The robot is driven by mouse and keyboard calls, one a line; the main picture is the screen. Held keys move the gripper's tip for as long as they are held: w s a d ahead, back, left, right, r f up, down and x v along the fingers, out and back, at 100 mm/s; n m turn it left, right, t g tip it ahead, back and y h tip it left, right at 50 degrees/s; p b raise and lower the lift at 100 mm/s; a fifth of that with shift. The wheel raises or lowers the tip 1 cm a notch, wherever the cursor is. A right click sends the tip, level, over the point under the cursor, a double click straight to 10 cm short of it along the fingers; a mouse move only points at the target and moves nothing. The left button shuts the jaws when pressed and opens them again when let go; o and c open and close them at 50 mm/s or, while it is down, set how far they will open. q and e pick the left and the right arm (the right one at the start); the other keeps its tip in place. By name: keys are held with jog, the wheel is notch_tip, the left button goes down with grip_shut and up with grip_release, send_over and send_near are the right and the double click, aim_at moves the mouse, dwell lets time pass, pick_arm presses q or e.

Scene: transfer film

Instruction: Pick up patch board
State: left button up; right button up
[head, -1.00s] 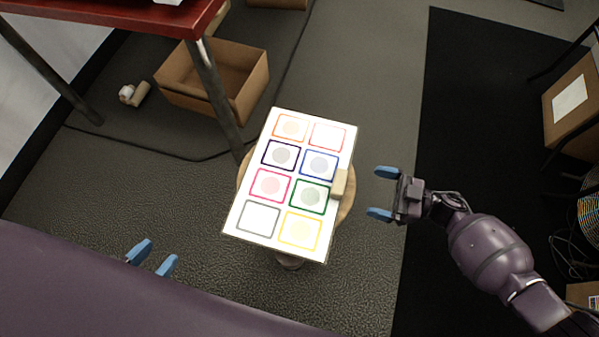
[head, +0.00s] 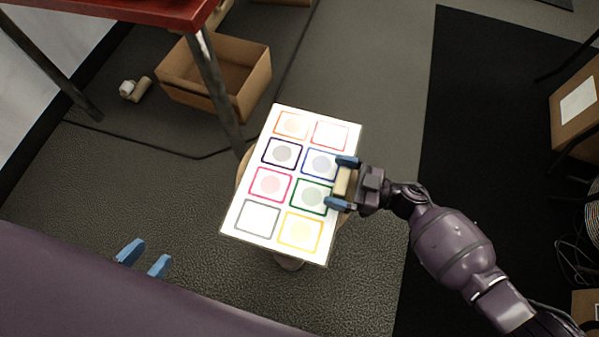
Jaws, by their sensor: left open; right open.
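The patch board (head: 288,204) is a white panel with two columns of coloured square outlines, several with round patches inside. It lies on a round wooden stool (head: 243,172) in the middle of the head view. A tan block-like handle (head: 342,182) sits on its right edge. My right gripper (head: 344,182) is open, with its blue fingertips on either side of this handle. I cannot tell whether they touch it. My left gripper (head: 145,258) is open and empty at the lower left, apart from the board.
A red-topped table (head: 130,12) with metal legs stands at the upper left, one leg close to the board. An open cardboard box (head: 212,75) and a small roll (head: 134,89) lie on the floor nearby. A black mat (head: 470,130) covers the floor at right.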

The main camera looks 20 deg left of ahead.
pick_arm(q)
jog(key=shift+w+r, duration=0.1)
jog(key=shift+r, duration=0.15)
pick_arm(e)
jog(key=shift+a+r, duration=0.1)
jog(key=shift+c, duration=0.3)
jog(key=c, duration=1.3)
jog(key=r+p, duration=0.1)
jog(key=r, duration=0.2)
jog(key=r+p, duration=0.2)
jog(key=r, duration=0.2)
jog(key=r+p, duration=0.2)
jog(key=r, duration=0.2)
jog(key=shift+w, duration=0.3)
pick_arm(q)
jog(key=shift+s+a+r+g+p, duration=0.1)
jog(key=shift+s+r+g+p, duration=0.35)
jog(key=shift+p, duration=0.6)
jog(key=shift+s+g+p, duration=0.2)
jog(key=shift+g+p, duration=0.45)
jog(key=shift+p, duration=0.35)
pick_arm(e)
jog(key=shift+s+r, duration=0.15)
jog(key=shift+r, duration=2.15)
jog(key=shift+s+r, duration=0.1)
jog(key=shift+r, duration=2.2)
